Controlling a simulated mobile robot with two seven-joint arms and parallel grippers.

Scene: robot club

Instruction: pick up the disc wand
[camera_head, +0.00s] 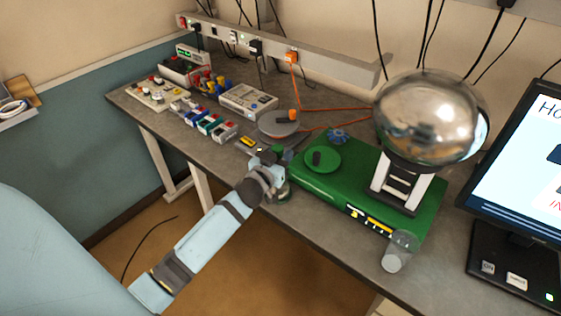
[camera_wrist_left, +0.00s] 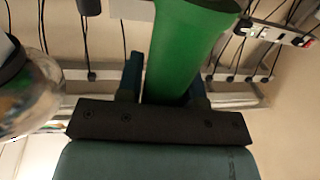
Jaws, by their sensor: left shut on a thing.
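My left gripper (camera_head: 272,158) is at the table's front edge, beside the left end of the green base. In the left wrist view, a thick green piece stands between its two fingers, and they are shut on it. I take this to be the green handle of the disc wand (camera_wrist_left: 185,50). Only a little green shows at the fingertips in the head view. A round shiny part shows just below the gripper; I cannot tell whether it belongs to the wand. My right gripper is not in view.
The green base (camera_head: 340,188) carries a large metal sphere (camera_head: 430,115) and a green disc (camera_head: 322,158). Meters and small blocks fill the table's left. A monitor (camera_head: 525,160) stands right.

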